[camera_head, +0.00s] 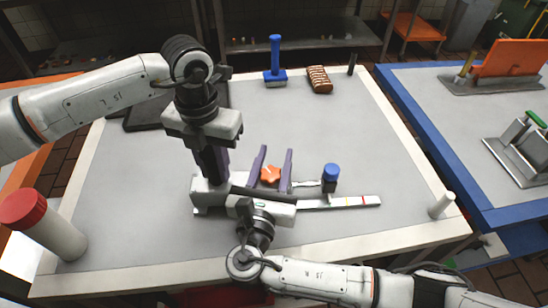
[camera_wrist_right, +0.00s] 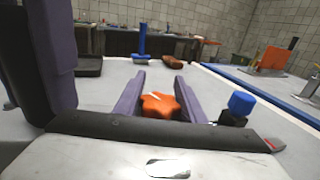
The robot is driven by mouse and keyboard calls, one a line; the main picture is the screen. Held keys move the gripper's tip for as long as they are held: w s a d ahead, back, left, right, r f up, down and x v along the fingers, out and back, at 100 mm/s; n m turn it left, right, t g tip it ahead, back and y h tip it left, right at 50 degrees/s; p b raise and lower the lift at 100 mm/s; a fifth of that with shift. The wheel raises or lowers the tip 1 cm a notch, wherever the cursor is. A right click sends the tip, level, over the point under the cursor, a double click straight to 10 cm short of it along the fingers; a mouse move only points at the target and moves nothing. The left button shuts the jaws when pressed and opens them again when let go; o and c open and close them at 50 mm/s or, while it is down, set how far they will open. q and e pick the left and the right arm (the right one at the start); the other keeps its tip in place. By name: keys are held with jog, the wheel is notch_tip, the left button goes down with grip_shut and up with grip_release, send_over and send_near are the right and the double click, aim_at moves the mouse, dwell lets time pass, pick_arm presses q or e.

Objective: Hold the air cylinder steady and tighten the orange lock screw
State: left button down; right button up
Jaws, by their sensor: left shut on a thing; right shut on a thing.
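The orange star-shaped lock screw (camera_head: 270,174) sits between the two purple fingers of my right gripper (camera_head: 273,172). In the right wrist view the screw (camera_wrist_right: 160,105) is between the fingertips (camera_wrist_right: 158,100), which are shut on it. The air cylinder appears to be the long pale grey body (camera_head: 203,196) lying across the front of the table; my right wrist hides its middle. My left gripper (camera_head: 214,172) points down at its left end and is shut on it; the contact is mostly hidden. The left gripper's purple finger also shows at the left of the wrist view.
A blue-capped black part (camera_head: 331,177) stands right of the screw, near a bar with coloured marks (camera_head: 350,201). A red-capped bottle (camera_head: 50,230) is front left. A blue brush (camera_head: 275,68), brown block (camera_head: 320,80) and dark tray (camera_head: 150,115) are at the back. A white cylinder (camera_head: 441,205) is at right.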

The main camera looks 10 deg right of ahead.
aim_at(268, 182)
jog(key=o, duration=1)
jog(key=shift+o, duration=0.2)
jog(key=shift+v, duration=3.8)
jog(key=shift+r, duration=0.1)
